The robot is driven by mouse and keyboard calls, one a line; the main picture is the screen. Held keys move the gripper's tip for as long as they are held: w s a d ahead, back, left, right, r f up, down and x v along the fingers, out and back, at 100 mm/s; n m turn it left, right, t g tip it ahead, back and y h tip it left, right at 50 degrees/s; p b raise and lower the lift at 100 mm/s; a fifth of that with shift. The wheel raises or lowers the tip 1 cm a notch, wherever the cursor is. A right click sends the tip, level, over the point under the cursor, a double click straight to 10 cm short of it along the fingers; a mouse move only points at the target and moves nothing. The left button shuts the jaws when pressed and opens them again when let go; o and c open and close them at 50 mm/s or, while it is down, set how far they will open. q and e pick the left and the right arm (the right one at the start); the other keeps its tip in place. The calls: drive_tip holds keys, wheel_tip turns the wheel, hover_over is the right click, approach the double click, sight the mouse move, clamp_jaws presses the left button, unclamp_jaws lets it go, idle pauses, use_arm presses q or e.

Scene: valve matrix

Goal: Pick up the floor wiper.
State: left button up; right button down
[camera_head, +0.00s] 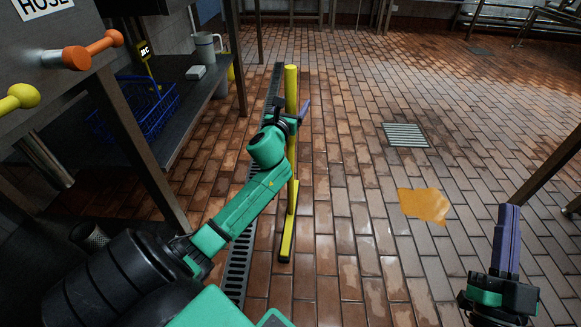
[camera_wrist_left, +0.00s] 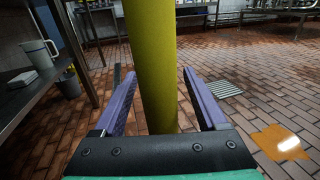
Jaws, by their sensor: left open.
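The floor wiper (camera_head: 290,88) has a yellow pole and stands upright, its long yellow foot (camera_head: 288,232) on the tiles. Its pole (camera_wrist_left: 152,60) also fills the middle of the left wrist view. My left gripper (camera_head: 300,112) is open at the upper part of the pole. In the left wrist view its two purple fingers (camera_wrist_left: 158,90) lie on either side of the pole, with a visible gap at the right finger. The arm hides part of the pole. My right gripper (camera_head: 507,238) is at the lower right, away from the wiper, its purple fingers together and empty.
A dark bench (camera_head: 178,112) with a blue wire basket (camera_head: 150,108) and a grey jug (camera_head: 206,48) stands left. A floor drain channel (camera_head: 236,272) runs beside the wiper. An orange puddle (camera_head: 424,205) and a square grate (camera_head: 405,134) lie right. The middle floor is clear.

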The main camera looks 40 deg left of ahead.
use_arm(q)
clamp_jaws()
drive_tip(key=shift+r, duration=0.1)
idle(1.3)
